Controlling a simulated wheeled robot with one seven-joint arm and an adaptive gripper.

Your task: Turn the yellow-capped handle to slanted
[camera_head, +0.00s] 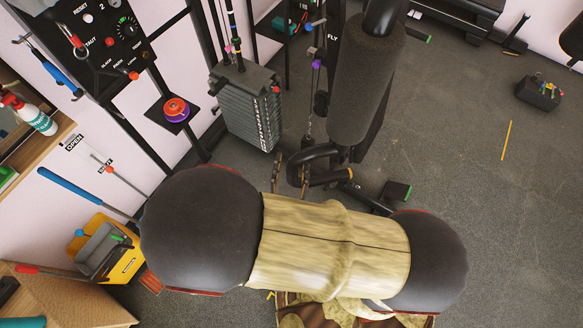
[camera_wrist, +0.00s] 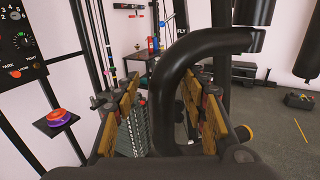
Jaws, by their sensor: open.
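A thick black bent handle (camera_head: 318,153) belongs to the gym machine. In the wrist view the black tube (camera_wrist: 166,95) curves down between the two yellow-brown fingers of my gripper (camera_wrist: 165,115). The fingers stand apart on either side of it; I cannot tell whether either touches it. A yellow cap (camera_head: 330,177) shows on a black bar just right of my gripper (camera_head: 290,174) in the head view. A yellow piece (camera_wrist: 245,132) also shows behind the right finger in the wrist view. How the cap joins the bent tube is partly hidden.
A weight stack (camera_head: 247,105) stands just left of the handle, and a black padded column (camera_head: 365,80) rises behind it. A control panel (camera_head: 103,38) and a small shelf with a coloured disc (camera_head: 176,109) are at left. The floor at right is mostly clear.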

